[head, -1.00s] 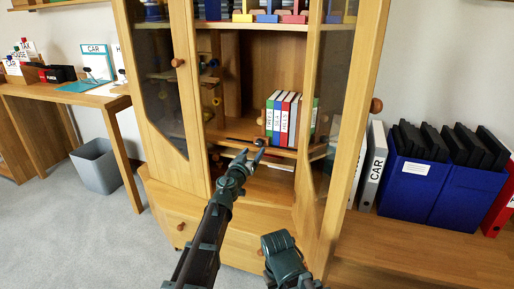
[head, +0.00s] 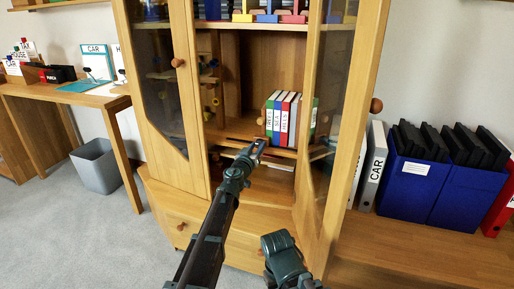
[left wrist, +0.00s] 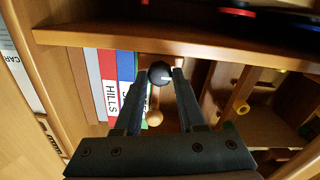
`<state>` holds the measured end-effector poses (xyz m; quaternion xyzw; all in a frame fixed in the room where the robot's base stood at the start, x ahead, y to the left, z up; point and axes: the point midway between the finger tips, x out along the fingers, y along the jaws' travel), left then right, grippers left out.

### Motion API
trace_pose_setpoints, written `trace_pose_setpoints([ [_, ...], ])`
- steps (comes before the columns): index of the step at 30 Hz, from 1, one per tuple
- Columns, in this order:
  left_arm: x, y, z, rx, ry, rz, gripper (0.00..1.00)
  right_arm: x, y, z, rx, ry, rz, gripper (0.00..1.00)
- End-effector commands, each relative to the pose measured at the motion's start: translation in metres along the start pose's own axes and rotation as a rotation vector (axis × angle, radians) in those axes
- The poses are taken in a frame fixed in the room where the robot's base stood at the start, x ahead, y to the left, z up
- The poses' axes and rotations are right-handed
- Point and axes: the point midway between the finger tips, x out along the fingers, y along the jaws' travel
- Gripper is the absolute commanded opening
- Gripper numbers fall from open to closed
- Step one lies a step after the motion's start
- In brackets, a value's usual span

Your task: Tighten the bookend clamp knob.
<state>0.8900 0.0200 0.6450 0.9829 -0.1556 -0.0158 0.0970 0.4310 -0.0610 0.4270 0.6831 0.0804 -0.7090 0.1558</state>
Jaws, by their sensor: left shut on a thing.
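The clamp knob is a dark round ball (left wrist: 160,73) with a small pale mark, seen between my left fingertips in the left wrist view. My left gripper (head: 260,146) reaches into the open cabinet at the shelf edge, in front of the binders; it also shows in the left wrist view (left wrist: 158,80), shut on the knob. In the head view the knob is mostly hidden by the fingers. A row of binders (head: 282,120) stands upright on the shelf behind. A small wooden ball (left wrist: 154,118) shows beyond the knob.
The cabinet's left door (head: 160,90) and right door (head: 345,110) stand open on either side of my left arm. A shelf with coloured items (head: 270,17) is above. A blue box (head: 410,188) and grey bin (head: 97,165) stand outside the cabinet.

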Motion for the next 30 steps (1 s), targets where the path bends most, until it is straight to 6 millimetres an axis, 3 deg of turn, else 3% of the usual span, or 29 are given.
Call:
trace_pose_setpoints([
  [11, 0.0000, -0.0001, -0.0001, 0.058, 0.000, 0.000, 0.00, 0.0000, 0.0000, 0.0000, 0.000, 0.000, 0.000, 0.50],
  [30, 0.0003, -0.0002, -0.0004, 0.494, 0.001, 0.000, 0.00, -0.0001, 0.0000, 0.0000, 0.000, 0.000, 0.000, 0.50],
])
